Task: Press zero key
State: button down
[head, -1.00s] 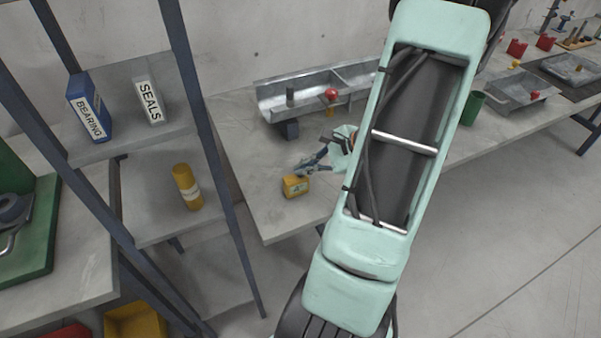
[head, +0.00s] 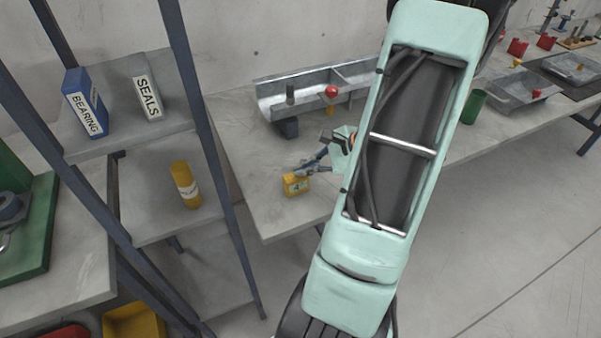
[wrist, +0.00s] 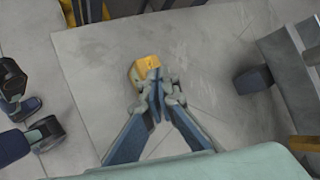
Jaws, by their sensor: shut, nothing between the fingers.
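A small yellow box (head: 296,185) with a little display on its front stands near the front left edge of the long grey table (head: 262,217). In the wrist view the yellow box (wrist: 146,68) lies right at the fingertips. My gripper (head: 303,171) is shut and empty, with its tips at the top of the box; in the wrist view my gripper (wrist: 155,78) covers part of it. I cannot tell whether the tips touch the box. The zero key is too small or hidden to make out.
A metal trough (head: 310,95) with a red knob (head: 331,92) stands behind the box. A shelf rack at left holds a BEARING box (head: 86,103), a SEALS box (head: 147,97) and a yellow canister (head: 185,184). Table around the yellow box is clear.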

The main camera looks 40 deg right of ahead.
jog(key=shift+s+a+f+b, duration=0.1)
jog(key=shift+s+f+b, duration=0.1)
jog(key=shift+f+b, duration=0.55)
dwell(1.1)
jog(key=shift+r, duration=0.1)
jog(key=shift+w+r+p, duration=0.2)
jog(key=shift+r+p, duration=0.3)
jog(key=shift+r, duration=0.45)
jog(key=shift+r, duration=0.1)
notch_tip(320, 180, up, 6)
jog(key=p, duration=0.3)
jog(key=shift+p, duration=0.4)
